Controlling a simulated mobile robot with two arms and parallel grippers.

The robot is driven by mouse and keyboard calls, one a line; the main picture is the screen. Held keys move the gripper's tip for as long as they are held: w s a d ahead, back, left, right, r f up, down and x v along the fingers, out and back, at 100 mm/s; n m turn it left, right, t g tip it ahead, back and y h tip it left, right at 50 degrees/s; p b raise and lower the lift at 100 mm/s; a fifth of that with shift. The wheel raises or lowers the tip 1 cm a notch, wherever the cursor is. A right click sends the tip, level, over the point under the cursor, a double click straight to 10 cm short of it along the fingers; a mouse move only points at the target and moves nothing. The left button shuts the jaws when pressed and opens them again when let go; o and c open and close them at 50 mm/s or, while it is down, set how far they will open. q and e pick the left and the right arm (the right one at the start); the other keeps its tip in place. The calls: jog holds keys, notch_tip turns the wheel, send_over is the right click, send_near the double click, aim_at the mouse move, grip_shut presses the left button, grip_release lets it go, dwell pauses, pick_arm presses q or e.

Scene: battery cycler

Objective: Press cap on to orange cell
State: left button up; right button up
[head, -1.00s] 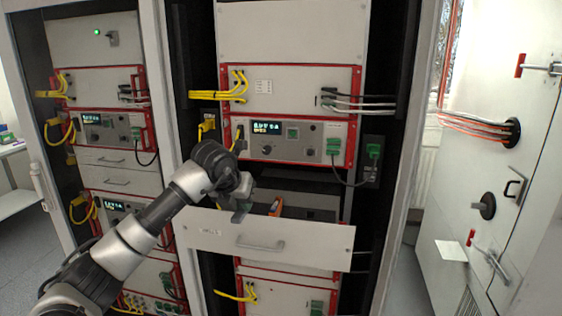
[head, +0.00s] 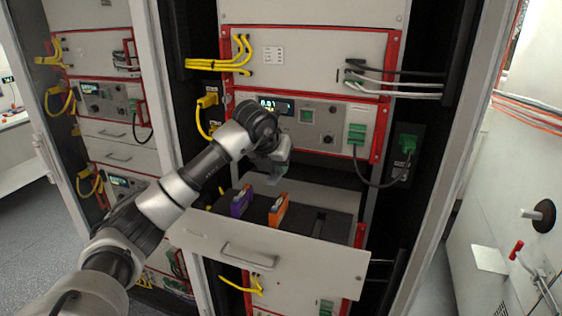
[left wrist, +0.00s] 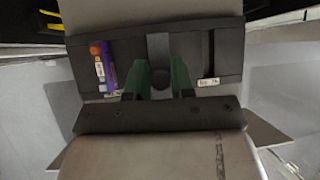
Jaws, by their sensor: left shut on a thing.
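The orange cell (head: 278,210) stands in the middle of the dark tray (head: 330,203) in the pulled-out drawer. My left gripper (head: 278,172) is above the tray, up and a little left of the orange cell, apart from it. In the left wrist view, the green fingers (left wrist: 158,84) are shut on a dark piece (left wrist: 159,50), which looks like the cap. The orange cell cannot be made out in that view; the held piece covers the tray's middle. My right gripper is not in view.
A purple cell (head: 241,202) stands left of the orange one; it also shows in the left wrist view (left wrist: 109,72). An empty slot (left wrist: 211,55) lies at the tray's right. The drawer front (head: 270,258) bounds the tray. A cycler panel with cables (head: 310,125) rises behind.

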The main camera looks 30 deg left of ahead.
pick_arm(q)
notch_tip(320, 180, down, 2)
jog(key=shift+w+b, duration=0.1)
jog(key=shift+b, duration=0.35)
jog(key=f+b, duration=0.1)
jog(key=f, duration=0.1)
jog(key=f+b, duration=0.1)
jog(key=shift+w+f, duration=0.35)
jog(key=shift+s+f+b, duration=0.1)
jog(key=shift+f+b, duration=0.4)
jog(key=shift+b, duration=0.1)
jog(key=shift+f, duration=0.15)
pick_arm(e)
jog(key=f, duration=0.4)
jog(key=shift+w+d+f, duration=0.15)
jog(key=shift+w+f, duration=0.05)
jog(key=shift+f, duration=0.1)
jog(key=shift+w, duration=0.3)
pick_arm(q)
jog(key=shift+f+b, duration=0.15)
jog(key=shift+b, duration=0.3)
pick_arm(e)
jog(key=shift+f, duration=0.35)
pick_arm(q)
jog(key=shift+f+b, duration=0.4)
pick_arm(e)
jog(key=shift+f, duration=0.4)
